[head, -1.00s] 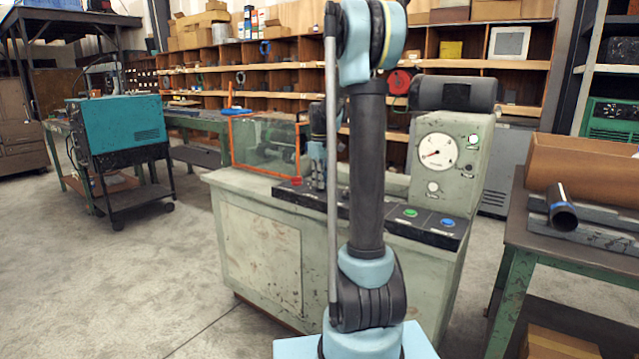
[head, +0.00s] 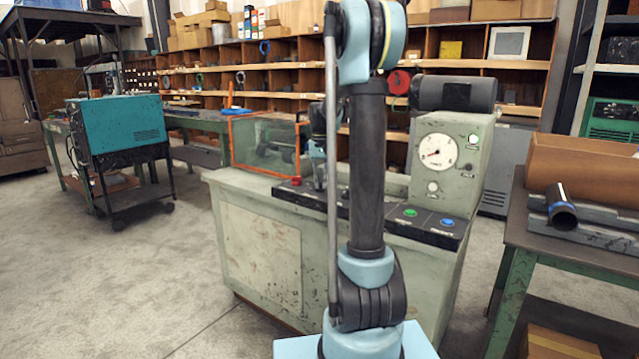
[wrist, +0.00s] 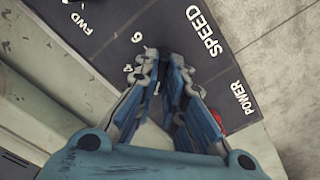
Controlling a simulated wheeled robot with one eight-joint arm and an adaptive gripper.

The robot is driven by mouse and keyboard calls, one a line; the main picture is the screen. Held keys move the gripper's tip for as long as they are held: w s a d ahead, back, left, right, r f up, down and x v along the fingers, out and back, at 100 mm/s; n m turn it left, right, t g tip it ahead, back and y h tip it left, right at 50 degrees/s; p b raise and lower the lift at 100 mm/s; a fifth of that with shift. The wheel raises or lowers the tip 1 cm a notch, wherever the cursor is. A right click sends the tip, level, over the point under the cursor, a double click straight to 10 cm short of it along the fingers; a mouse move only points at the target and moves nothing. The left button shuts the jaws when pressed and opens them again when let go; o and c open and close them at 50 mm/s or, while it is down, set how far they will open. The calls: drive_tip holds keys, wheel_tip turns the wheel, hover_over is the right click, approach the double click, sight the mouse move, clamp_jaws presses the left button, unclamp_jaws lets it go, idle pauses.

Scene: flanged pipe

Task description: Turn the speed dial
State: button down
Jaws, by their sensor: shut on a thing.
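The black control panel (wrist: 215,22) fills the upper part of the wrist view, with a white SPEED label (wrist: 202,32) and the numbers 4 and 6 beside my gripper (wrist: 168,68). My gripper points down at the panel, its blue-sided fingers shut on the speed dial at the marked numbers. The fingers hide the dial itself, so its pointer cannot be read. In the head view my gripper (head: 319,184) is over the left part of the panel (head: 400,227), partly behind my arm.
A red button (wrist: 219,117) is close to the right finger, near the POWER label. Green (head: 410,212) and blue (head: 447,222) buttons lie at the panel's right. A round gauge (head: 436,153) faces forward behind. An orange-framed guard (head: 262,142) stands left of my gripper.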

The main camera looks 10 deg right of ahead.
drive_tip(key=shift+m, duration=0.6)
drive_tip(key=c, duration=1.7)
unclamp_jaws()
drive_tip(key=shift+r, duration=0.1)
wheel_tip(320, 180, up, 12)
drive_tip(key=shift+w+f, duration=0.1)
